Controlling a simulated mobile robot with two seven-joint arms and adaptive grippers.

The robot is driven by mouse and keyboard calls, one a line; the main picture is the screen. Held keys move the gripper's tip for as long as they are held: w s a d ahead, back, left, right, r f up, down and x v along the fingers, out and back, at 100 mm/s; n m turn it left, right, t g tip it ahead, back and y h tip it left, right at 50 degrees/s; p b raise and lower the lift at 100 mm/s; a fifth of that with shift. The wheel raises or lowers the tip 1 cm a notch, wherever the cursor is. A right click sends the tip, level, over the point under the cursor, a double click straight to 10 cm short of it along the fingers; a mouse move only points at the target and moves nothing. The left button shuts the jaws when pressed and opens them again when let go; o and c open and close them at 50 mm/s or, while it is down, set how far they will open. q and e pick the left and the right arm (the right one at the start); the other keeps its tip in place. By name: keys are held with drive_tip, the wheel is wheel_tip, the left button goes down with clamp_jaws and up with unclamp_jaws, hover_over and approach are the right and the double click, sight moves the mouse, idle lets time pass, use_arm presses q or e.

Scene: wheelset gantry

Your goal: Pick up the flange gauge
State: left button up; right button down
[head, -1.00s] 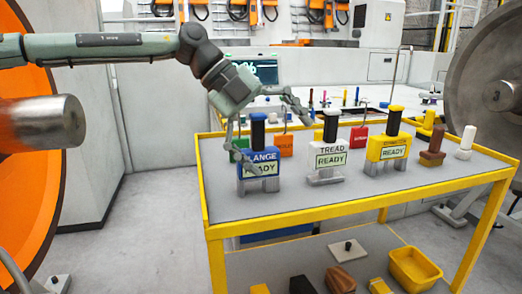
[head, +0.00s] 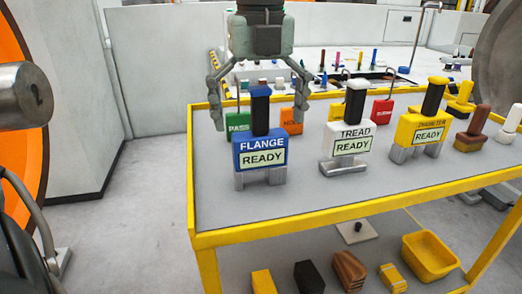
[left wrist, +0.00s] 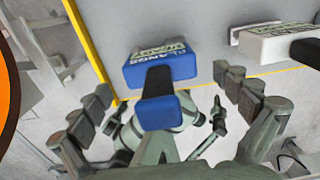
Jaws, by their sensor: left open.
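The flange gauge (head: 259,154) is a blue block on grey feet with a FLANGE READY label and a dark upright handle. It stands upright on the grey tabletop near the left end. My left gripper (head: 257,112) points down above it, its fingers spread wide on either side of the handle. The fingers are apart from the handle. In the left wrist view the flange gauge (left wrist: 160,70) lies between the open fingers (left wrist: 165,100), with its handle toward the camera. My right gripper is not in view.
The white tread gauge (head: 347,146) and the yellow gauge (head: 416,132) stand to the right. Green (head: 237,122), orange (head: 291,122) and red (head: 382,112) blocks stand behind. The yellow-edged table (head: 330,213) has clear room in front. A yellow bin (head: 430,258) is below.

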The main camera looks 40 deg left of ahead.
sight(260, 133)
use_arm(q)
wheel_tip(260, 133, down, 3)
drive_tip(key=shift+r, duration=0.15)
drive_tip(key=shift+f, duration=0.4)
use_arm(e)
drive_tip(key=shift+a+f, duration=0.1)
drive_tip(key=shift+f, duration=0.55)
use_arm(q)
drive_tip(key=shift+c, duration=1.3)
drive_tip(key=c, duration=1.2)
drive_tip(key=shift+c, duration=0.2)
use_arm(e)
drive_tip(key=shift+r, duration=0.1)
use_arm(q)
drive_tip(key=shift+r, duration=0.15)
